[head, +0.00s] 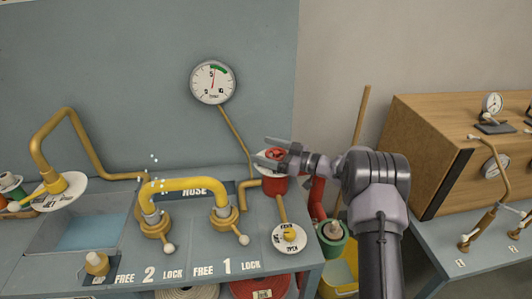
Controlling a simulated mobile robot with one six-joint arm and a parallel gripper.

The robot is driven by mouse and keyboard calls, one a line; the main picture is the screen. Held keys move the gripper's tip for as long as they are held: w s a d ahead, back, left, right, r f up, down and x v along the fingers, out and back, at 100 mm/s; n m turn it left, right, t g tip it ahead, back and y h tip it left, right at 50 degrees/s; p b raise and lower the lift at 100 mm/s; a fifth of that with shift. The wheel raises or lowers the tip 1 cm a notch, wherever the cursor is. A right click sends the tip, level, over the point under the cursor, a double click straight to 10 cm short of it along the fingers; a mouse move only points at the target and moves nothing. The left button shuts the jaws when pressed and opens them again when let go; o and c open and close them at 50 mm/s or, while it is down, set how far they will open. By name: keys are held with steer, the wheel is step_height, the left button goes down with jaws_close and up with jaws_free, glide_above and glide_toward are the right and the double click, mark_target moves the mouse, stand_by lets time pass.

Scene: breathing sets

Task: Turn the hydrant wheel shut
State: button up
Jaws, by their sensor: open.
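A red wheel or cap (274,153), which I take to be the hydrant wheel, sits above a white disc on a red body (274,185) at the back right of the grey bench. My gripper (268,153) is open, with its fingers level at the red top and partly covering it. I cannot tell whether the fingers touch it or are around it. A round white plate (291,238) with lettering and a small yellow knob lies on the bench in front.
A gauge (213,83) hangs on the wall behind. A yellow hose loop (186,185) joins two brass valves left of my gripper. A basin (85,235) lies further left. A wooden cabinet (432,150) stands right. A yellow bucket (340,275) is below my arm.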

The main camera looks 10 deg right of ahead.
steer(key=c, duration=1.4)
